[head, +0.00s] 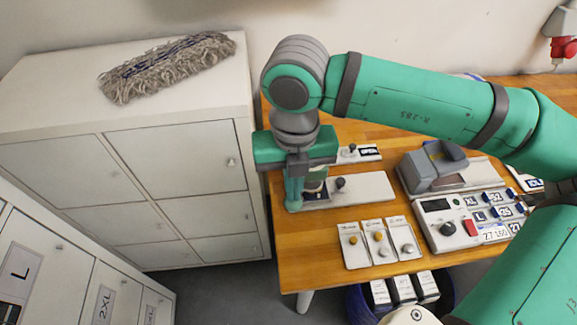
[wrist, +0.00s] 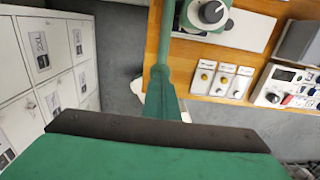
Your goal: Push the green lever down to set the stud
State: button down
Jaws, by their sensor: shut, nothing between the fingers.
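I cannot tell whether my fingertips touch the lever.
A pale board (head: 365,188) with a dark knob lies right of the press. Several cards with buttons (head: 378,243), a control box (head: 462,222) and a grey device (head: 436,168) stand further right. White lockers (head: 180,160) stand close to the left. A mop head (head: 165,66) lies on top.

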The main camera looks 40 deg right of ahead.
jog(key=shift+a+f, duration=0.1)
jog(key=shift+f, duration=1)
jog(key=shift+r, duration=0.1)
dwell(0.4)
jog(key=shift+s+r, duration=0.15)
jog(key=shift+r, duration=0.55)
notch_tip(320, 180, up, 12)
jog(key=shift+f, duration=0.25)
dwell(0.8)
